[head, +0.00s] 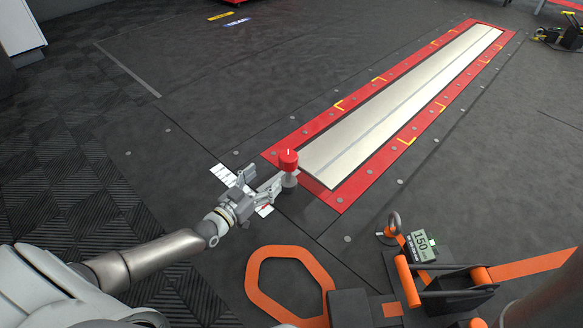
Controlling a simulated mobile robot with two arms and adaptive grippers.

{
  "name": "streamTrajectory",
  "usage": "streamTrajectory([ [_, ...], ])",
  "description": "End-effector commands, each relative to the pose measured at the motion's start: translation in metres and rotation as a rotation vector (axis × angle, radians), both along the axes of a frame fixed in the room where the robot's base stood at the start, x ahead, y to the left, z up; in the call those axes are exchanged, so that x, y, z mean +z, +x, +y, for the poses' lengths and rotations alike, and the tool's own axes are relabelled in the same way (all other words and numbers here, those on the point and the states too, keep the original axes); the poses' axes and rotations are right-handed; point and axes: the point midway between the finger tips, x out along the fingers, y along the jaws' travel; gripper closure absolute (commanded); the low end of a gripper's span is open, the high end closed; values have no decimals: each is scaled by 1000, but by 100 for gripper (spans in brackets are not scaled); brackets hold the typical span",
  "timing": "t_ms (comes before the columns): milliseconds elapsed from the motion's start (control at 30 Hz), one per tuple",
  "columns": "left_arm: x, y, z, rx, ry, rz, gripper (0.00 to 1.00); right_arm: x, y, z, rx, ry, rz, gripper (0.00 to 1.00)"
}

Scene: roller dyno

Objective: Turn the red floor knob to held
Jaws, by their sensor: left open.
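The red floor knob (288,160) stands on a short grey post at the near left corner of the red-framed roller plate. A white line marks its top. My left gripper (268,182) is open, with its fingers close to the knob on its left side. One finger reaches near the post under the red cap; I cannot tell whether it touches. A white label (222,173) on the floor is partly hidden behind the gripper. My right gripper is not in view.
The long metal roller plate (400,100) in its red frame runs to the upper right. An orange strap loop (262,285) and a device with a green display (421,245) reading 150 lie in front. Dark floor left of the plate is clear.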

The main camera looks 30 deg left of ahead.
Motion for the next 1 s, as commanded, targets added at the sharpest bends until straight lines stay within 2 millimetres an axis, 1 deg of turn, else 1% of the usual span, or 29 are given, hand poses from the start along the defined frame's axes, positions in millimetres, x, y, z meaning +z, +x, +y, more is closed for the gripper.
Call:
streamTrajectory([
  [167, -2, 17, -3, 0, 0, -6, 26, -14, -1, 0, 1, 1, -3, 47],
  [400, -4, 60, -11, -1, -1, -6, 26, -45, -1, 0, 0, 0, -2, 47],
  [600, -3, 88, -16, 1, 0, -4, 26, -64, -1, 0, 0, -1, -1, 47],
  [800, -1, 103, -18, 1, 1, -1, 26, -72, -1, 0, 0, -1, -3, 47],
  [1000, 1, 106, -19, 1, 2, -1, 26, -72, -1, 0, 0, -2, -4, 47],
])
